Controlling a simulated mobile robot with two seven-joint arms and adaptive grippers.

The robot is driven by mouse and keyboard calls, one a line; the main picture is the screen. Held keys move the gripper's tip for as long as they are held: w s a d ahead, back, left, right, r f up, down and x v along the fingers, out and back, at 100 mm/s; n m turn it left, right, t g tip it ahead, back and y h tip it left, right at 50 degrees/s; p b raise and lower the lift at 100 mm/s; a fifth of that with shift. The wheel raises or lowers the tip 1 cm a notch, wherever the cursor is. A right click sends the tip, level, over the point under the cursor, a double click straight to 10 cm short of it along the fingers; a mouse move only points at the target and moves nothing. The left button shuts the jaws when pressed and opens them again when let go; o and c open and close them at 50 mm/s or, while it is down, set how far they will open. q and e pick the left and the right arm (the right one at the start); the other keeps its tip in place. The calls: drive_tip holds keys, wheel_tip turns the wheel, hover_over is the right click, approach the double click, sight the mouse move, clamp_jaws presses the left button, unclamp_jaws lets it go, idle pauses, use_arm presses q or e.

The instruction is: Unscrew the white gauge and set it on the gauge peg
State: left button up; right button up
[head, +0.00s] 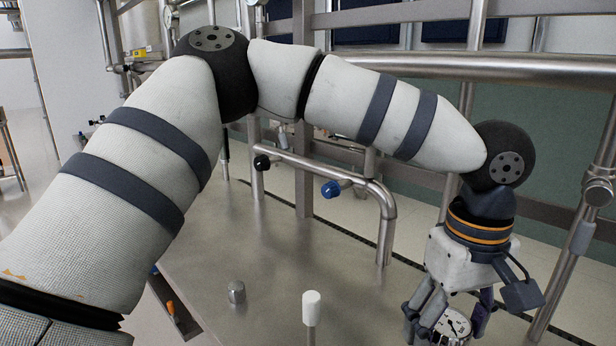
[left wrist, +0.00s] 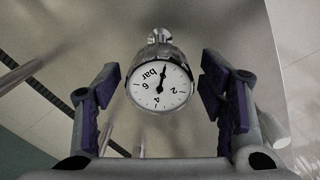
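The gauge (head: 453,326) has a white dial in a metal case and is at the lower right of the head view, partly hidden by my fingers. In the left wrist view the gauge (left wrist: 160,84) faces the camera, its dial upside down, with a metal fitting above it. My left gripper (head: 444,318) is open, fingers on either side of the gauge; the left wrist view shows gaps on both sides. A white-topped peg (head: 311,308) and a short grey metal peg (head: 237,292) stand on the steel surface; I cannot tell which is the gauge peg. My right gripper is not in view.
Thick rails and posts line the back and right. The steel surface (head: 270,250) around the pegs is mostly clear.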

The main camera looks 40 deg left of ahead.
use_arm(q)
drive_tip(key=c, duration=0.9)
drive_tip(key=shift+s+r+n+p, duration=0.1)
drive_tip(key=shift+r+n+p, duration=0.15)
drive_tip(key=shift+n+p, duration=0.55)
drive_tip(key=shift+c, duration=1.1)
drive_tip(key=shift+f+n, duration=0.2)
drive_tip(key=shift+n, duration=0.7)
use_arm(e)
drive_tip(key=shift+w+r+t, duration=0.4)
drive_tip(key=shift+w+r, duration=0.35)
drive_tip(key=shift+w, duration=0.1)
use_arm(q)
drive_tip(key=n, duration=0.6)
drive_tip(key=shift+n, duration=0.3)
drive_tip(key=n, duration=0.3)
